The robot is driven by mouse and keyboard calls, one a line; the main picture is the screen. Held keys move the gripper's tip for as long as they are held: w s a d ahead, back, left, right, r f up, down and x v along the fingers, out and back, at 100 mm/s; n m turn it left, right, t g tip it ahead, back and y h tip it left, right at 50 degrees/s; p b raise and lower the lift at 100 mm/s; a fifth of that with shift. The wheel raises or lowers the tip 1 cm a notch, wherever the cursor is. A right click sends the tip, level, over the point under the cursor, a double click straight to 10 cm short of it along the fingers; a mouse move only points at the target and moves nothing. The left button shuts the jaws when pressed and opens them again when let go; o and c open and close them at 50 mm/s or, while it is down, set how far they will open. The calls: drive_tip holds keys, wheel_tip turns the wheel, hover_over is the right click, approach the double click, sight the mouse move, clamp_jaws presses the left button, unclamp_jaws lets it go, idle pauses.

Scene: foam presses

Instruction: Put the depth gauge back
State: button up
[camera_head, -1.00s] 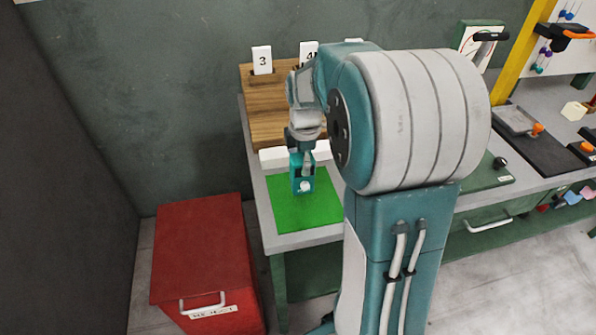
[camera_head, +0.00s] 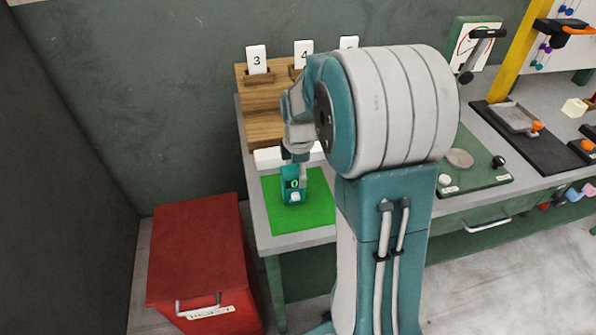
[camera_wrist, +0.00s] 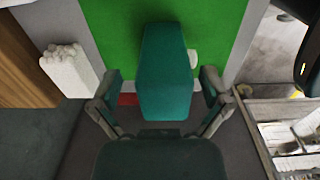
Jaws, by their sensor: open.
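The depth gauge, a teal block with a dark display reading 0 and a white knob (camera_head: 291,193), stands on the bright green mat (camera_head: 313,217) at the table's left end. In the wrist view, the gauge's teal body (camera_wrist: 166,70) lies between my two fingers. My gripper (camera_head: 294,160) is right at the gauge's top, coming from above and behind it. In the wrist view, my gripper (camera_wrist: 163,92) is open, with a finger on each side of the gauge and visible gaps. The gauge's underside is hidden.
A white block row (camera_head: 267,158) borders the mat's back. Behind it is a wooden stepped rack (camera_head: 263,125) with numbered cards. A red box (camera_head: 195,255) stands on the floor at left. A green board (camera_head: 478,165) and black tray (camera_head: 530,130) are at right.

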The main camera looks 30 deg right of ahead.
drive_tip(key=shift+a+r, duration=0.2)
drive_tip(key=shift+a, duration=0.3)
drive_tip(key=shift+a+r, duration=0.1)
drive_tip(key=shift+r, duration=0.3)
wheel_tip(320, 180, up, 10)
drive_tip(key=s+a+r+m+t, duration=0.1)
drive_tip(key=s+a+m+t, duration=0.1)
drive_tip(key=s+a+m, duration=0.4)
drive_tip(key=s+a+r+m+t, duration=0.2)
drive_tip(key=s+a+m, duration=0.4)
drive_tip(key=s, duration=0.7)
drive_tip(key=m+t, duration=0.1)
drive_tip(key=m, duration=0.1)
drive_tip(key=shift+a+r+m, duration=0.15)
drive_tip(key=shift+a+m, duration=0.05)
drive_tip(key=shift+m, duration=0.2)
